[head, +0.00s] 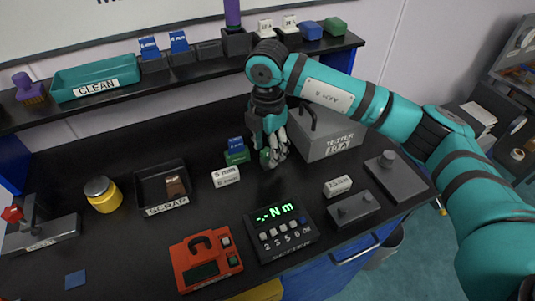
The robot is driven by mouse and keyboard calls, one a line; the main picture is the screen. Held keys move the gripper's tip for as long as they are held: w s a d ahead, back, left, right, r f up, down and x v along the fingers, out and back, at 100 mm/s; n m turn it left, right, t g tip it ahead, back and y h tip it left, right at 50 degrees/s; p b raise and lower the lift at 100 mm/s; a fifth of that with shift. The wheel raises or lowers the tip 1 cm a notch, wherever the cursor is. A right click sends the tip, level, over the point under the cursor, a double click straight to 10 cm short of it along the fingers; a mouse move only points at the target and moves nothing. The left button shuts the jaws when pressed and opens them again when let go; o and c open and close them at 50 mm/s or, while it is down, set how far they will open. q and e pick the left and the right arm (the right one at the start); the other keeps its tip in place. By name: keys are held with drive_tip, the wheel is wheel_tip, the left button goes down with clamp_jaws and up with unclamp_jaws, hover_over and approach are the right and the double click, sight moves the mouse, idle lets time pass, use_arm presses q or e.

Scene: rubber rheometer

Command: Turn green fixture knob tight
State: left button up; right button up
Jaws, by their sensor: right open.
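The green fixture (237,158) sits on the black bench near its middle, with a blue piece (236,144) in its top. A small green knob-like part (265,157) shows to the right of the fixture, beside my right gripper's fingers. My right gripper (275,158) points down there, its fingers open and close around or beside this green part. I cannot tell whether they touch it. The gripper and its wrist hide part of that area. My left gripper is not in view.
The grey tester box (330,146) stands just right of the gripper. A white 5 mm block (226,177) lies in front of the fixture. The black scrap tray (148,186) is to the left, the black Nm setter (279,234) and red device (206,262) in front. A shelf (120,100) runs behind.

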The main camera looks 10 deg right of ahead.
drive_tip(key=n+b, duration=0.2)
drive_tip(key=n, duration=0.1)
drive_tip(key=shift+f, duration=0.15)
drive_tip(key=shift+n+b, duration=0.3)
drive_tip(key=shift+n, duration=0.7)
drive_tip(key=shift+n+b, duration=0.7)
drive_tip(key=shift+n, duration=0.3)
drive_tip(key=n+b, duration=0.1)
drive_tip(key=n, duration=0.1)
drive_tip(key=shift+n, duration=0.4)
drive_tip(key=shift+n+b, duration=0.75)
drive_tip(key=shift+n, duration=0.45)
drive_tip(key=shift+r+n, duration=0.2)
drive_tip(key=shift+n, duration=0.8)
clamp_jaws()
drive_tip(key=m+b, duration=0.1)
drive_tip(key=m, duration=0.1)
drive_tip(key=shift+m, duration=1.3)
